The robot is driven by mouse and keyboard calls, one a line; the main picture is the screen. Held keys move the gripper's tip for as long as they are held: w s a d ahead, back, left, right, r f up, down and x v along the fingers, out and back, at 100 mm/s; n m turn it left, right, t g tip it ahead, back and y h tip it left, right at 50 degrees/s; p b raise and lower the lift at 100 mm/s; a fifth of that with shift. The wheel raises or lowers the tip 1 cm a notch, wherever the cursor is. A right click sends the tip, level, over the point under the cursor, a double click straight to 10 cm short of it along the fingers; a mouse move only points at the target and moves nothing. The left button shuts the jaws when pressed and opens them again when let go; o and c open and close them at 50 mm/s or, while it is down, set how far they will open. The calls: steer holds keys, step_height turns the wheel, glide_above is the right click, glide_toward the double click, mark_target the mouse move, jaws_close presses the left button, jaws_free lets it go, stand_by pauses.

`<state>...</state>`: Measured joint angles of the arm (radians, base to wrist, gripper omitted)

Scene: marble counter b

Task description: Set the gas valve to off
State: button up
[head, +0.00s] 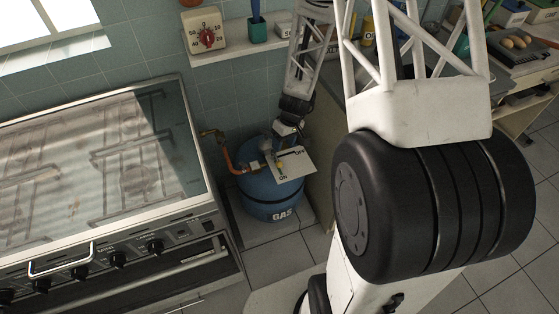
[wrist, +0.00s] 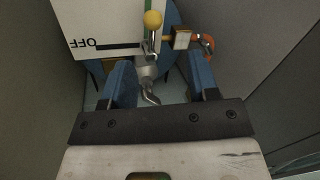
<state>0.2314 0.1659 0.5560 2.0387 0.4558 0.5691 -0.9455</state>
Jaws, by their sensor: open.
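A blue gas cylinder (head: 270,201) marked GAS stands on the floor. A white plate (head: 301,169) on its top carries ON at its near edge and OFF at its far right. The valve lever ends in a yellow knob (head: 281,163), on the ON side of the plate. In the wrist view the knob (wrist: 153,18) is at top centre, and the lever points away from the OFF mark (wrist: 84,43). My gripper (head: 285,131) is above the valve. It is open in the wrist view (wrist: 158,65), with the metal valve parts between and beyond its fingers.
A brass fitting (wrist: 182,39) and orange hose (head: 229,159) join the valve. The stove (head: 100,180) stands close on the left and a cabinet side (head: 319,190) on the right, leaving a narrow gap. A shelf with a red-dial timer (head: 207,37) is above.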

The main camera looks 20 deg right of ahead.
mark_target(280, 162)
steer(key=shift+d+f, duration=0.25)
steer(key=shift+f, duration=0.9)
steer(key=shift+f, duration=0.1)
steer(key=shift+x, duration=3.85)
steer(key=shift+a, duration=0.1)
steer(key=shift+c, duration=0.4)
jaws_close()
